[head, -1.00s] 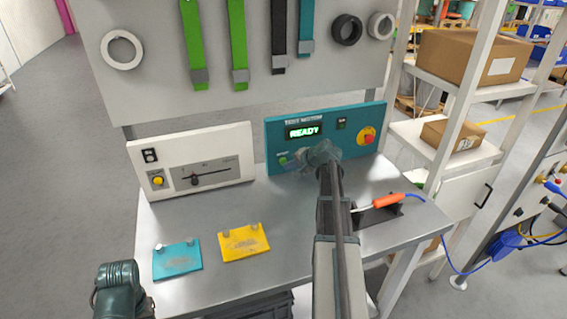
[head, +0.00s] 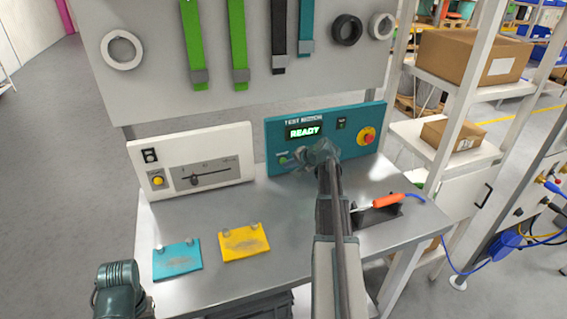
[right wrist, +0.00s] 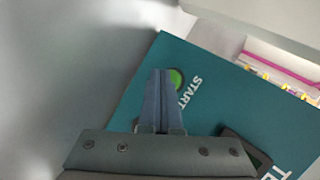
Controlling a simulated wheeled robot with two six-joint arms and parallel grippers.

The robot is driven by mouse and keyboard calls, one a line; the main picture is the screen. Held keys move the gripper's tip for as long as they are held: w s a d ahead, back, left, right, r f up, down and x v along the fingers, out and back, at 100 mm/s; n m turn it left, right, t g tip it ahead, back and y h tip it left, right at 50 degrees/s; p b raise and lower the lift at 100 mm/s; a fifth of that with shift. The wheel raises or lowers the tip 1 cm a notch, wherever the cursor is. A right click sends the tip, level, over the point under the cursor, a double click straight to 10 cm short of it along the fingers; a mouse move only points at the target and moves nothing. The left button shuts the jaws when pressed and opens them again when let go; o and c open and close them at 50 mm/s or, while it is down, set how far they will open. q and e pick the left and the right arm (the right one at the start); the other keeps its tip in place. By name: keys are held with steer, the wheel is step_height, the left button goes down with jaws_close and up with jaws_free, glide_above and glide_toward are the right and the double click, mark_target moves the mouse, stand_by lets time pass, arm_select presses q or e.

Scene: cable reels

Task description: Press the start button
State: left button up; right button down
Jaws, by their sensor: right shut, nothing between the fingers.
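The teal test station (head: 275,143) stands at the back of the bench, with a lit display (head: 304,132) reading READY. Its green start button (head: 283,161) is at the panel's lower left; the right wrist view shows the button (right wrist: 177,78) beside the word START. My right gripper (head: 299,156) is shut and empty, in front of the panel just right of the button. In the right wrist view its closed fingertips (right wrist: 160,72) lie beside the button and cover part of its edge. I cannot tell whether they touch the panel. My left gripper is not in view.
A white panel (head: 220,155) with a slider stands left of the station. A red knob on a yellow plate (head: 367,136) is at the station's right. A teal card (head: 177,261), a yellow card (head: 244,243) and an orange-handled tool (head: 400,200) lie on the bench.

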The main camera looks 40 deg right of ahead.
steer(key=shift+w+d, duration=0.1)
steer(key=shift+w, duration=0.3)
stand_by(0.4)
steer(key=shift+s, duration=0.1)
stand_by(0.3)
steer(key=shift+s+a, duration=0.25)
steer(key=shift+s, duration=0.45)
steer(key=shift+s+a, duration=0.25)
steer(key=shift+s, duration=0.55)
steer(key=shift+s+a, duration=0.25)
steer(key=shift+s, duration=0.55)
steer(key=shift+s+a, duration=0.25)
steer(key=shift+s, duration=0.55)
